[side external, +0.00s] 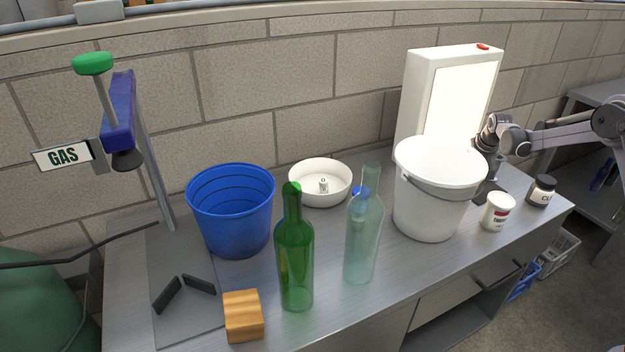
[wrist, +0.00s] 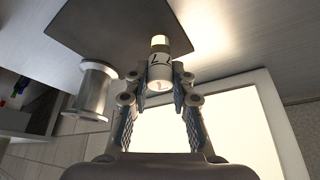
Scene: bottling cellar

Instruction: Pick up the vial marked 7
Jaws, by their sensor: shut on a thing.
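In the wrist view my gripper (wrist: 160,88) is shut on a small vial (wrist: 160,70) with a white label and a pale yellowish end. Dark marks on the label look like a 7 seen upside down, but I cannot read them surely. The vial is between the two fingers, over a dark plate (wrist: 115,30); whether it touches the plate I cannot tell.
A metal spool-shaped piece (wrist: 96,90) stands close to my gripper. A lit white panel (side external: 462,100) is behind. Green bottle (side external: 294,255), clear bottle (side external: 362,240) and blue bucket (side external: 232,215) are further left.

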